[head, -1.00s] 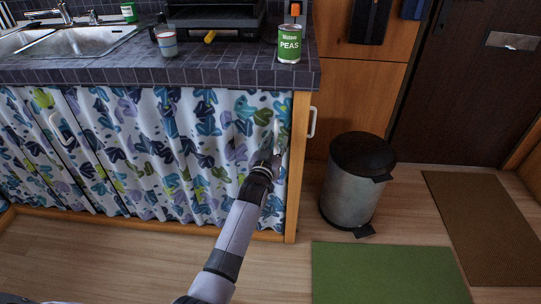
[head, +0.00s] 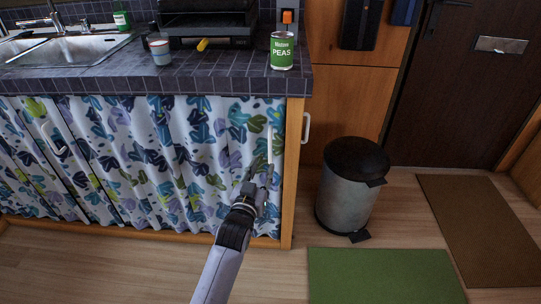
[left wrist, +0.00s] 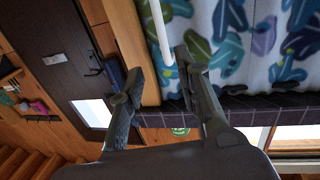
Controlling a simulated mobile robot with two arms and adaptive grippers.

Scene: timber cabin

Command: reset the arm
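My left gripper (head: 262,182) is in front of the floral curtain (head: 150,150) under the counter, at its right end. In the left wrist view the two fingers (left wrist: 158,68) stand apart with nothing between them. A white upright handle (head: 270,147) shows just above the gripper in the head view. In the left wrist view the handle (left wrist: 161,32) lies beyond the fingertips, near the right finger, and it looks apart from them. My right gripper is not in view.
A tiled counter (head: 200,82) carries a can of peas (head: 282,51), a cup (head: 161,52) and a dark appliance (head: 209,24). A metal bin (head: 348,190) stands right of the cupboard. A green mat (head: 385,276) and a brown mat (head: 480,225) lie on the floor.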

